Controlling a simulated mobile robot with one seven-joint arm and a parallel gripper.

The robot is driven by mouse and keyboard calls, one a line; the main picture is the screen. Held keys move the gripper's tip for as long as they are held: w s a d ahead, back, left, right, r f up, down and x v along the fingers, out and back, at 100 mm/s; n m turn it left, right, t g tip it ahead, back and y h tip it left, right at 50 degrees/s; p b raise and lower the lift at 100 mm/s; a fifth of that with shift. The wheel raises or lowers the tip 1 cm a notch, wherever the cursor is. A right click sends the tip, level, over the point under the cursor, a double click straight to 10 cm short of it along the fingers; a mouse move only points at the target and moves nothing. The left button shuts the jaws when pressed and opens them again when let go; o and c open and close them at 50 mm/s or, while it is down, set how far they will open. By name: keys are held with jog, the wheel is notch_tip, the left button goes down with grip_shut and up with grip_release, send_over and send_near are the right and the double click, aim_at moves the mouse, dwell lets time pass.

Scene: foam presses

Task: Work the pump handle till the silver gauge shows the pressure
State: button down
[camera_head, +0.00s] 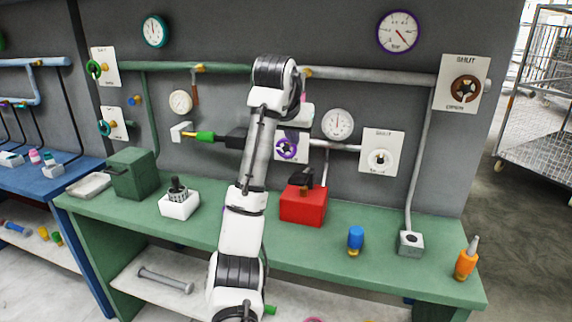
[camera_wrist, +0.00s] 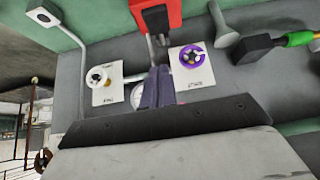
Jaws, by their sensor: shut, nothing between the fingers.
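The red pump box (camera_head: 302,207) stands on the green bench, with a black handle (camera_head: 303,178) on top. In the wrist view the red box (camera_wrist: 185,10) and the black handle (camera_wrist: 155,18) show at the top edge. The silver gauge (camera_head: 338,124) is on the wall behind the pump; its reading is too small to tell. It also shows in the wrist view (camera_wrist: 137,93), partly hidden behind my fingers. My gripper (camera_wrist: 157,72) is shut and empty, apart from the handle. In the head view my arm largely hides it.
Valve panels with a white wheel (camera_head: 379,159) and a purple wheel (camera_head: 286,148) flank the gauge. A black-and-green bar (camera_head: 205,136) juts out left of my arm.

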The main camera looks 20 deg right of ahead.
jog(key=p, duration=0.4)
send_over(300, 176)
jog(key=s, duration=0.1)
jog(key=f, duration=0.5)
jog(key=a+f, duration=0.1)
jog(key=f, duration=0.1)
jog(key=shift+s+f, duration=0.2)
jog(key=shift+f, duration=0.2)
notch_tip(300, 176, down, 2)
jog(key=shift+s+a+f+p, duration=0.1)
jog(key=shift+s+f+p, duration=0.1)
jog(key=shift+p, duration=0.1)
jog(key=shift+f, duration=0.9)
jog(key=shift+f, duration=0.1)
